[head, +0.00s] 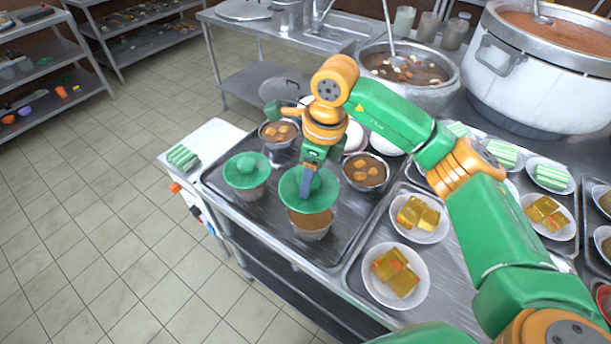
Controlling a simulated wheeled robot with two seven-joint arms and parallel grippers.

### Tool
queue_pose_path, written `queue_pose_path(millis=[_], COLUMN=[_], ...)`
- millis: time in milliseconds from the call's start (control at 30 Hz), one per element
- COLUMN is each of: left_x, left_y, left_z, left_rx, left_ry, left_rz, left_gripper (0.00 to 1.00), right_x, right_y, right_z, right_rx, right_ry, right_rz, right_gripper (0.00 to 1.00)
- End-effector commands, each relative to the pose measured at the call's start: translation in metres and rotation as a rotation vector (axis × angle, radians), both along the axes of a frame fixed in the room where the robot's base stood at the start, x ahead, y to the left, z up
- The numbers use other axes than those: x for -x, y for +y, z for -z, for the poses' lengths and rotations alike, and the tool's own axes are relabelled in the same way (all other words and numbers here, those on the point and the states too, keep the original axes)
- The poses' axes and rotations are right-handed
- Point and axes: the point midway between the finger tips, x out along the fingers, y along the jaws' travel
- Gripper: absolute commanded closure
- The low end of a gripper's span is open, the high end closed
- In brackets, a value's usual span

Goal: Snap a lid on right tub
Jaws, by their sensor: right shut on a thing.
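My right gripper (308,180) points down, shut on a green round lid (292,190) by its middle. The lid is over the back part of the right tub (312,232), a clear tub of brown soup near the front of the dark tray. The soup's front part shows below the lid's rim; I cannot tell whether lid and tub touch. To the left, another tub (247,193) wears a green lid (245,170). My left gripper is not in view.
Open tubs of brown soup with orange pieces stand behind on the tray (225,187), one at the back left (278,143) and one right (365,182). Plates of yellow blocks (396,276) lie to the right. Big stockpots (525,80) stand at the back.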

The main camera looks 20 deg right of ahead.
Motion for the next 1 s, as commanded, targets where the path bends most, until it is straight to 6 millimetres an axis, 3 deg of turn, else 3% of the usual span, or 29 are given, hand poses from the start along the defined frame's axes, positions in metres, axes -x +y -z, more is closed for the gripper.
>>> queue_pose_path(millis=[500, 1000], left_x=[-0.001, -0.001], left_y=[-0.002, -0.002], left_z=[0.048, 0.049], left_rx=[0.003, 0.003], left_ry=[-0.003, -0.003], left_rz=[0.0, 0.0], left_gripper=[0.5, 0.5], right_x=[0.0, 0.0], right_y=[0.0, 0.0], right_z=[0.061, 0.062], right_rx=[0.0, -0.001], right_ry=[0.0, 0.001], right_rz=[0.002, 0.002], right_gripper=[0.95, 0.95])
